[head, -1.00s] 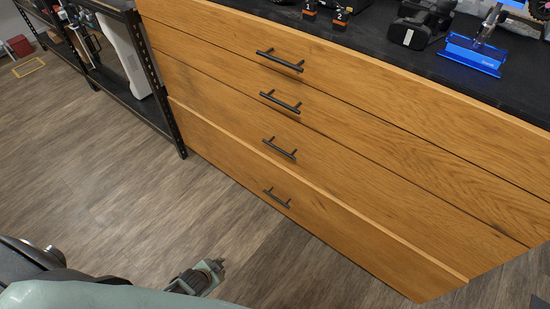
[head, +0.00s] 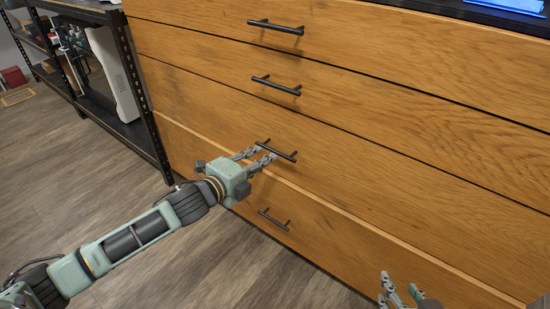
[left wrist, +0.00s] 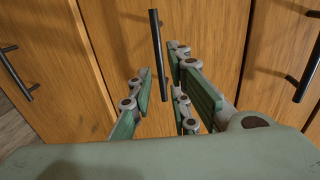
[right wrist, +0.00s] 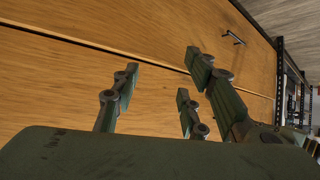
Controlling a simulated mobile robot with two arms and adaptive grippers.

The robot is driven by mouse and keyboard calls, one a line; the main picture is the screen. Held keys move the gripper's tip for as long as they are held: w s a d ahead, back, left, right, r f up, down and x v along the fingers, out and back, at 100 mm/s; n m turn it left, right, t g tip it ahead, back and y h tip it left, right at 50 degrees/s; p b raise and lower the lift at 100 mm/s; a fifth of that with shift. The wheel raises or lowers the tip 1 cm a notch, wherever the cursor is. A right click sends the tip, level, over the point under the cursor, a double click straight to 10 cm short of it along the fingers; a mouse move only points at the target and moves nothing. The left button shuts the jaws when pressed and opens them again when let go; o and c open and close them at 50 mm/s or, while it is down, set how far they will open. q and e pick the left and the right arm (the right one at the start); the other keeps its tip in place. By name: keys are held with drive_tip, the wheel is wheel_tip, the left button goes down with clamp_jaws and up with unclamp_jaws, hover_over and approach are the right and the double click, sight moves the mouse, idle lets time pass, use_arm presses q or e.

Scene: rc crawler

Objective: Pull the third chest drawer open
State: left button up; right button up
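The wooden chest (head: 400,110) has a stack of drawers with black bar handles. The third drawer's handle (head: 284,153) is level with my left gripper (head: 259,156), whose fingertips are at the handle's left part. In the left wrist view this handle (left wrist: 156,50) appears between the spread fingers of the left gripper (left wrist: 160,80); I cannot tell whether they touch it. The third drawer (head: 360,190) looks shut. My right gripper (head: 405,290) is low at the lower right. In the right wrist view its fingers (right wrist: 160,85) are open and empty before the wooden fronts.
Handles of the top (head: 275,27), second (head: 276,86) and bottom (head: 273,219) drawers are in line with the third. A bright strip shows along the bottom drawer's top edge. A black shelf rack (head: 140,90) stands left of the chest. The wooden floor (head: 60,190) at left is clear.

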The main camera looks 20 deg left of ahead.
sight(275, 152)
use_arm(q)
drive_tip(key=b+x, duration=0.1)
drive_tip(key=x, duration=0.5)
drive_tip(key=shift+w+d+f, duration=0.1)
drive_tip(key=shift+w, duration=0.35)
use_arm(e)
drive_tip(key=w+a+r+t+y, duration=0.1)
drive_tip(key=w+a+r+t, duration=0.1)
drive_tip(key=w+r+t, duration=0.2)
wheel_tip(275, 152, up, 3)
drive_tip(key=shift+w+y, duration=0.2)
drive_tip(key=shift+y, duration=0.1)
use_arm(q)
drive_tip(key=shift+c, duration=0.4)
clamp_jaws()
